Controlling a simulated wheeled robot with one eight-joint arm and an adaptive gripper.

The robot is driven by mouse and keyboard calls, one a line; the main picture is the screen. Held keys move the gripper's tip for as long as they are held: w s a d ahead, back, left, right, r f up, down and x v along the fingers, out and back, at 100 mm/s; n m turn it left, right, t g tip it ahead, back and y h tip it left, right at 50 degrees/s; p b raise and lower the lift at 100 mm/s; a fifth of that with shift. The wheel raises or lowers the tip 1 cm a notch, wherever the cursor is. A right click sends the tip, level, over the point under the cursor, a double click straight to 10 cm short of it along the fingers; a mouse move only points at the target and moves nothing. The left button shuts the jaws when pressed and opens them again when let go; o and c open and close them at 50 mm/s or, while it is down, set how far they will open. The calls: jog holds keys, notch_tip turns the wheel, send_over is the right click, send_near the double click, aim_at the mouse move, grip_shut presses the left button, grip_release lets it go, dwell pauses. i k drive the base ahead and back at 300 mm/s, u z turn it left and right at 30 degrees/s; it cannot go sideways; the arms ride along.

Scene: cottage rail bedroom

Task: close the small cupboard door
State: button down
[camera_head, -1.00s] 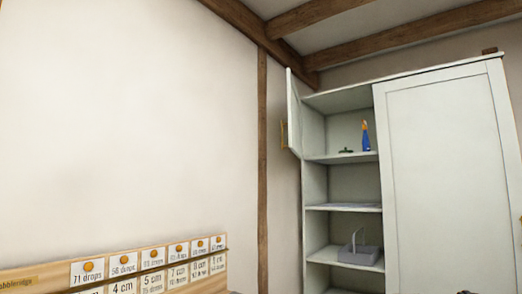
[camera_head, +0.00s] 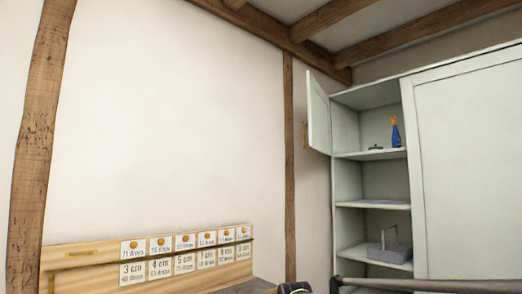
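The small cupboard door (camera_head: 319,112) is a pale panel at the upper left of the tall white cupboard. It stands open, swung out to the left, with a brass-coloured handle (camera_head: 305,135) on its outer side. Behind it the open shelves show, with a blue and orange spray bottle (camera_head: 395,133) and a small green item (camera_head: 376,147) on the upper shelf. A grey caddy (camera_head: 389,252) stands on a lower shelf. My gripper is not clearly visible; dark parts at the bottom edge are too cut off to tell.
The large right-hand cupboard door (camera_head: 470,160) is shut. A wooden rail board with white cards (camera_head: 150,262) runs along the lower left wall. A timber post (camera_head: 40,140) stands at the far left. A dark bar (camera_head: 430,284) crosses the bottom right.

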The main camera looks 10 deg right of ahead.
aim_at(319, 109)
jog(key=u, duration=1.8)
jog(key=k, duration=1.3)
jog(key=z, duration=1.4)
jog(key=i, duration=1.05)
jog(key=u, duration=0.05)
